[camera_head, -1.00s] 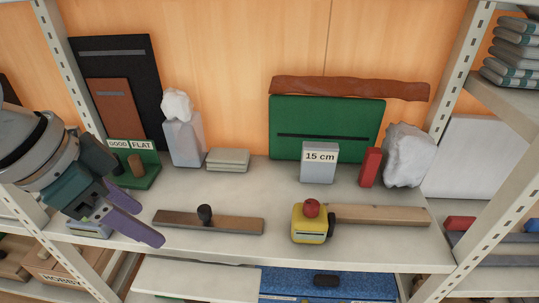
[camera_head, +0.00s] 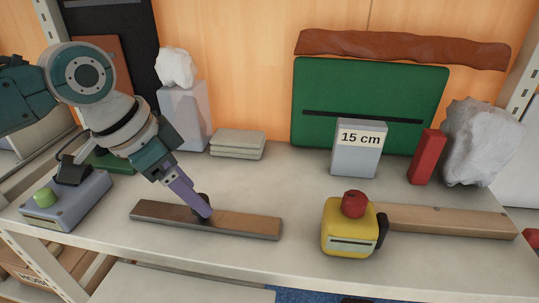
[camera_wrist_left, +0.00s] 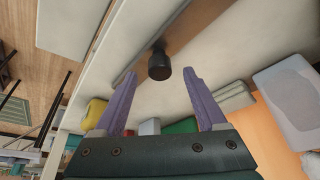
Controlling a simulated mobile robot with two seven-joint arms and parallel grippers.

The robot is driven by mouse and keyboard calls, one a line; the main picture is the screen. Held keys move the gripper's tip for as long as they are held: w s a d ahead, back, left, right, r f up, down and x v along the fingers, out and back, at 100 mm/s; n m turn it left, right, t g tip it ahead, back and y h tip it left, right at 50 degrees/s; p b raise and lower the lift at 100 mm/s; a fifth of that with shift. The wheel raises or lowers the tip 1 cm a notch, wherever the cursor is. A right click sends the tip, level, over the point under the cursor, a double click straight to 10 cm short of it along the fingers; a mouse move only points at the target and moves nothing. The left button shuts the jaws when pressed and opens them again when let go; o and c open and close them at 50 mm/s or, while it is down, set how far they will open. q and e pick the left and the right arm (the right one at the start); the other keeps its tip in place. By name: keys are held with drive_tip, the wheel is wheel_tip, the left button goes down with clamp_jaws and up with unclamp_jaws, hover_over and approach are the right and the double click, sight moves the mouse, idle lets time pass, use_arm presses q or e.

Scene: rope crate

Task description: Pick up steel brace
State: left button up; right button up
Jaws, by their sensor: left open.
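The steel brace (camera_head: 248,222) is a long, flat, brownish bar with a sheen, lying on the shelf near its front edge. A black knob (camera_head: 203,200) stands up near its middle. My left gripper (camera_head: 207,211) reaches down over the brace at the knob, and its purple finger partly hides the knob. In the left wrist view the knob (camera_wrist_left: 159,67) appears between the tips of the two spread fingers, and the bar (camera_wrist_left: 126,90) runs diagonally behind. The gripper is open; contact with the knob cannot be told. My right gripper is not in view.
A yellow box with a red knob (camera_head: 348,236) and a wooden bar (camera_head: 440,219) lie to the right. A grey box with a green button (camera_head: 66,200) is left. The "15 cm" block (camera_head: 358,155) and stacked pale slabs (camera_head: 237,145) stand behind. The shelf's middle is clear.

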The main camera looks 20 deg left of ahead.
use_arm(q)
drive_tip(key=x, duration=0.3)
drive_tip(key=shift+b, duration=0.4)
drive_tip(key=shift+r, duration=0.1)
clamp_jaws()
idle(0.3)
